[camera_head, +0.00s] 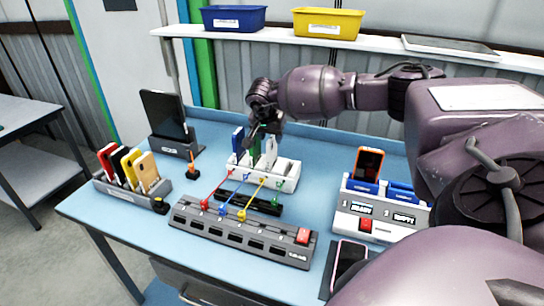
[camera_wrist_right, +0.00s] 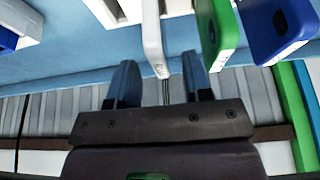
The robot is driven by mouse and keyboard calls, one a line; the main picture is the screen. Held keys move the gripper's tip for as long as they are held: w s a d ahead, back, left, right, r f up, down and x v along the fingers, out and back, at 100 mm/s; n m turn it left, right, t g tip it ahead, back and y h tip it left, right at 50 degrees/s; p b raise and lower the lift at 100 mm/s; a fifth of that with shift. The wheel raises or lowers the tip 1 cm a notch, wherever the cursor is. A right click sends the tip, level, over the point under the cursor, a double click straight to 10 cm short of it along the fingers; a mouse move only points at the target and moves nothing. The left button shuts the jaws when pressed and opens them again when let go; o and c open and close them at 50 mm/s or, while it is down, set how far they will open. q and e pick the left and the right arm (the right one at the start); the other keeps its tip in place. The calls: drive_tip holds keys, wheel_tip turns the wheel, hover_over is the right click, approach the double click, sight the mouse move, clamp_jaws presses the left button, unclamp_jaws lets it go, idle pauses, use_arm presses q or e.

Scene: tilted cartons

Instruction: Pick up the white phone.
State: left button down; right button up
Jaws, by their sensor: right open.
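The white phone (camera_head: 271,153) stands upright in a white slotted rack (camera_head: 284,183) near the back middle of the table, with a green phone (camera_head: 255,150) and a blue phone (camera_head: 238,141) to its left. My right gripper (camera_head: 264,124) is above this rack. In the right wrist view the gripper (camera_wrist_right: 160,80) is open, and the end of the white phone (camera_wrist_right: 153,38) lies between its two fingertips. The green phone (camera_wrist_right: 216,28) is close to the right-hand finger, and the blue phone (camera_wrist_right: 278,25) is farther right. My left gripper is not in view.
A dark phone stands in a grey dock (camera_head: 176,146) at back left. A grey holder (camera_head: 128,190) keeps several coloured phones. A long grey slotted strip (camera_head: 240,236) lies in front, and a white station (camera_head: 378,215) stands right. A shelf (camera_head: 270,33) with bins runs behind.

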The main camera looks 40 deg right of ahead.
sight(272, 157)
drive_tip(key=shift+p+x, duration=0.3)
drive_tip(key=shift+x, duration=1.7)
drive_tip(key=shift+d, duration=0.1)
drive_tip(key=shift+c, duration=0.2)
drive_tip(key=shift+r, duration=0.1)
clamp_jaws()
